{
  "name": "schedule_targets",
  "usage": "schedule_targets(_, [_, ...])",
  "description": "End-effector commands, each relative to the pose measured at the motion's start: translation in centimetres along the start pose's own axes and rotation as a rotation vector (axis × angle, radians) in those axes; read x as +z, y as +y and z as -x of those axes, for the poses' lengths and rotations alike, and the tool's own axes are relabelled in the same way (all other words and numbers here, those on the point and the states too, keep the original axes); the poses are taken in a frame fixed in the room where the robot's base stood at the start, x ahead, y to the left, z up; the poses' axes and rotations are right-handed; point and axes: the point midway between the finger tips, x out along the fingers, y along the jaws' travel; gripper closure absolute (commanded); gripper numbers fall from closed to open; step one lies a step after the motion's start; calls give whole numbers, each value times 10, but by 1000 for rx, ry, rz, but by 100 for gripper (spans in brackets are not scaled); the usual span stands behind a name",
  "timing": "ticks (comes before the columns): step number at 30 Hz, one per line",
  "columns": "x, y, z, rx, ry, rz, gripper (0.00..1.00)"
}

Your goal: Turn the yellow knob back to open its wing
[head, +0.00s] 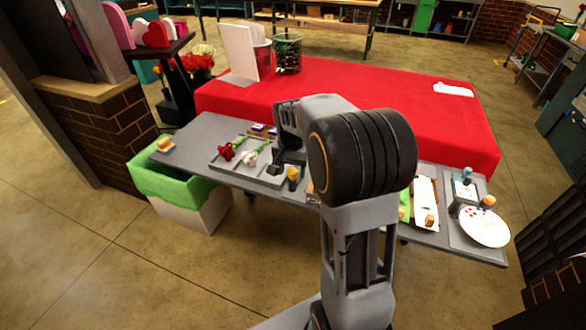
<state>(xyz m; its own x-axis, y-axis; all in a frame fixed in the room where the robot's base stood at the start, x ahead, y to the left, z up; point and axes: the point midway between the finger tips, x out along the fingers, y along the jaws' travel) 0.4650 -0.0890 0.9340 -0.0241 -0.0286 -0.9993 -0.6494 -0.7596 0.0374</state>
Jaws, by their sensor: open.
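The yellow knob (292,174) stands on a dark post near the front edge of the grey table, left of my arm. My gripper (282,162) points down at the end of my arm, just behind and left of the knob. It is open and small in view, partly hidden by my own arm. I cannot tell whether it touches the knob. The wing that goes with the knob cannot be made out here.
A grey tray with a red flower (226,152) and a white flower (249,158) lies left of the gripper. A white plate (484,227), an orange knob (488,201) and a blue-topped post (467,173) are at right. A green-lined bin (170,185) stands left.

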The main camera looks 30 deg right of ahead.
Motion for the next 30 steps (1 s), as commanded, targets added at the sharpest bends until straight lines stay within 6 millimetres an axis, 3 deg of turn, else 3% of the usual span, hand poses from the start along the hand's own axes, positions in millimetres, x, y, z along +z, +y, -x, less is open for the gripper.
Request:
schedule_targets(5, [0,0,0,0,0,0,41])
schedule_targets(21, [-3,4,0,0,0,-3,90])
schedule_targets(30, [-1,1,1,1,3,54,90])
